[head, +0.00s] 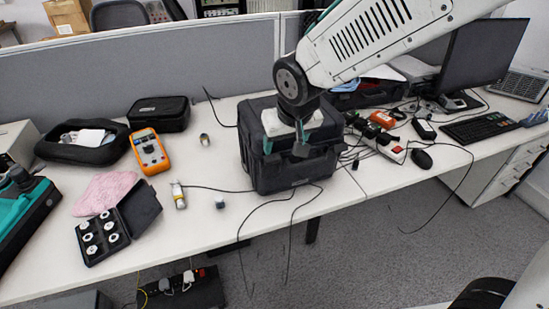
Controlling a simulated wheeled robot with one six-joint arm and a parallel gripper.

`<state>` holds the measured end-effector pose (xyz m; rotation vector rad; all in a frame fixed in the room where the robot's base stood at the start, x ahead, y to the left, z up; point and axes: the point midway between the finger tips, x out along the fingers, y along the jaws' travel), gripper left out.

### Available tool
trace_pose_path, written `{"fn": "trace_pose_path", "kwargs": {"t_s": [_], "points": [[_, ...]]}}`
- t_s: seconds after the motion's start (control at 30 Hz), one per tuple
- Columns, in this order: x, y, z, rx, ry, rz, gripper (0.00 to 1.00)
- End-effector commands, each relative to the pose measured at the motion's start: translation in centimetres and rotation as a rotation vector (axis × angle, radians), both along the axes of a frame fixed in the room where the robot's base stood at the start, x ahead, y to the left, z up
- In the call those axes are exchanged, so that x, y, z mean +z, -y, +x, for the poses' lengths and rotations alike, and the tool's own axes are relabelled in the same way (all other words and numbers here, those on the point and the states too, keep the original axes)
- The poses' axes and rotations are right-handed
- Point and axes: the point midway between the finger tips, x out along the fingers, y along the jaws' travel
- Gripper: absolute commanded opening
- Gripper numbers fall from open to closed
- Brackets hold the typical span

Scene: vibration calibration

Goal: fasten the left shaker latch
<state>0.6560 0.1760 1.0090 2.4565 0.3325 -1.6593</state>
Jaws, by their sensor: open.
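A bulky black hard case (290,172), likely the shaker, stands upright in the middle of the white desk. A small tab (267,146) shows on the left of its front face and may be the left latch. I cannot tell whether it is fastened. My gripper (302,148) points down over the front upper edge of the case. It looks empty and hides part of the lid and front. I cannot tell whether it touches the case.
An orange multimeter (149,152), a black pouch (159,113) and an open box of round parts (102,237) lie left. A small cylinder (220,202) stands near the front edge. Cables, a mouse (422,159) and a keyboard (485,126) lie right. A grey partition (140,65) runs behind.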

Motion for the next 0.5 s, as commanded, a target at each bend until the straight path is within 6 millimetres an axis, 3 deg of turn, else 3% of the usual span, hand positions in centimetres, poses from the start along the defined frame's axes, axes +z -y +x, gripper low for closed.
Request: {"fn": "trace_pose_path", "kwargs": {"t_s": [0.1, 0.5], "points": [[-1.0, -1.3, 0.5, 0.014, 0.006, 0.007, 0.64], [-6.3, -1.9, 2.7, 0.013, 0.006, 0.007, 0.64]]}}
